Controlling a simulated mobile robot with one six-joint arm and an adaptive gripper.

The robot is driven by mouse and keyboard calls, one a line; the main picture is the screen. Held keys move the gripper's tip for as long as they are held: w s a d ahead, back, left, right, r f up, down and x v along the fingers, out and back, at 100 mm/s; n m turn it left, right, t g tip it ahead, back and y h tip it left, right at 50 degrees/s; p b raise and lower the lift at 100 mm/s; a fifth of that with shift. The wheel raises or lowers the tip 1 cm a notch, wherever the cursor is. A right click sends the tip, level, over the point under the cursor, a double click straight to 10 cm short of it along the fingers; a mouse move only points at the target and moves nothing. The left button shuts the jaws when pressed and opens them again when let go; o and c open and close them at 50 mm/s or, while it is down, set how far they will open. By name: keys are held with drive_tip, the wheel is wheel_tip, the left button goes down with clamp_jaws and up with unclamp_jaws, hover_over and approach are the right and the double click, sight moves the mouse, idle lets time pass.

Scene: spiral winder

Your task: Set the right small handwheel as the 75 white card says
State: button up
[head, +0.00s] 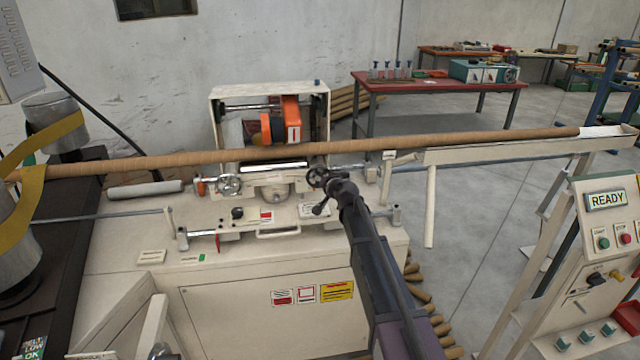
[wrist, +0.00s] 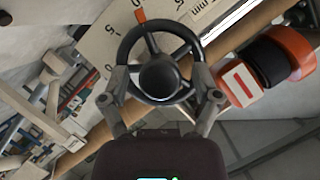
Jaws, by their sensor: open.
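The right small handwheel (head: 317,177) is on the machine's front, just under the long brown tube. In the wrist view the dark handwheel (wrist: 158,75) fills the centre, with an orange mark (wrist: 141,15) at its upper rim. A pale scale plate (wrist: 100,45) with numbers and "mm" lies behind it. My gripper (wrist: 160,100) is open, one finger at each side of the wheel's lower rim; I cannot tell whether they touch it. In the head view my gripper (head: 330,196) partly covers the wheel's surroundings. A small white card (head: 151,257) lies on the bench; its text is unreadable.
The left small handwheel (head: 229,185) is farther left. The brown tube (head: 370,146) spans above both wheels. An orange roller part (head: 291,119) stands behind, also seen in the wrist view (wrist: 287,52). A READY panel (head: 606,200) stands at the right.

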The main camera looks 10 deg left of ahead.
drive_tip(key=shift+c, duration=0.2)
clamp_jaws()
drive_tip(key=shift+m, duration=0.3)
drive_tip(key=m+y+b, duration=0.2)
drive_tip(key=shift+w+f+m+b, duration=0.1)
drive_tip(key=shift+f+m+b, duration=0.1)
drive_tip(key=shift+m+b, duration=0.15)
drive_tip(key=shift+r+m+t+y+b, duration=0.1)
drive_tip(key=shift+m+t+y+b, duration=0.65)
drive_tip(key=shift+m, duration=0.7)
